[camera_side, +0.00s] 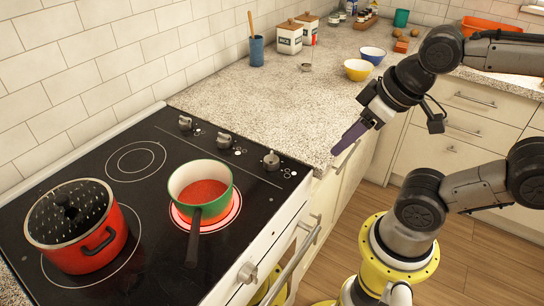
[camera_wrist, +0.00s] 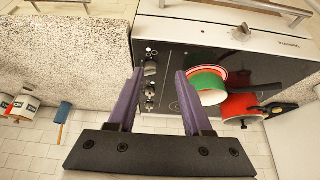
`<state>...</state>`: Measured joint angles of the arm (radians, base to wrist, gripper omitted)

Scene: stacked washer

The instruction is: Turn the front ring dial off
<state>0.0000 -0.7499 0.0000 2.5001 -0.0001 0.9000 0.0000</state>
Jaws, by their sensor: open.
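The black glass stove (camera_side: 145,235) has three dials in a row along its right side. The dial nearest the front edge (camera_side: 271,160) stands upright; it also shows in the wrist view (camera_wrist: 150,69). The front ring (camera_side: 234,212) glows red beneath a green-and-white saucepan (camera_side: 185,183) of red sauce. My gripper (camera_side: 338,149) is to the right of the dials, above and beyond the counter's front edge, apart from everything. In the wrist view its two purple fingers (camera_wrist: 159,72) are spread with nothing held, and the dials appear between them in the picture.
The saucepan's dark handle (camera_side: 194,238) points toward the stove front. A red pot (camera_side: 108,240) stands at the left. The speckled counter (camera_side: 260,100) beside the dials is clear; bowls (camera_side: 358,70), canisters (camera_side: 289,38) and a blue utensil cup (camera_side: 257,52) stand farther back. An oven handle (camera_side: 290,265) juts out in front.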

